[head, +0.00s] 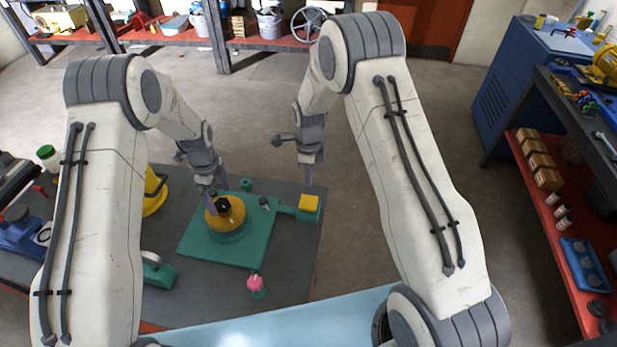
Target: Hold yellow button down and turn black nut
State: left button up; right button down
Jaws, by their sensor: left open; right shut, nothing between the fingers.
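The black nut (223,205) sits on top of a yellow round part (234,217) on a teal motor base. My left gripper (214,192) is open, pointing down just above and beside the nut; I cannot tell if its fingers touch it. The yellow button (309,202) is on a small teal block joined to the base by an arm. My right gripper (308,180) is shut and empty, its tip pointing down just above the button in the picture. A gap or contact there is hard to tell.
The teal base plate (200,243) lies on a dark grey table (305,262). A pink knob (255,283) stands in front of it, and a yellow part (154,193) is to the left. A teal peg (246,184) and a small dark cylinder (264,202) are nearby.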

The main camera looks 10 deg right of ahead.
pick_arm(q)
jog(key=shift+r+p, duration=1.5)
jog(key=shift+r, duration=1.2)
jog(key=shift+f, duration=0.1)
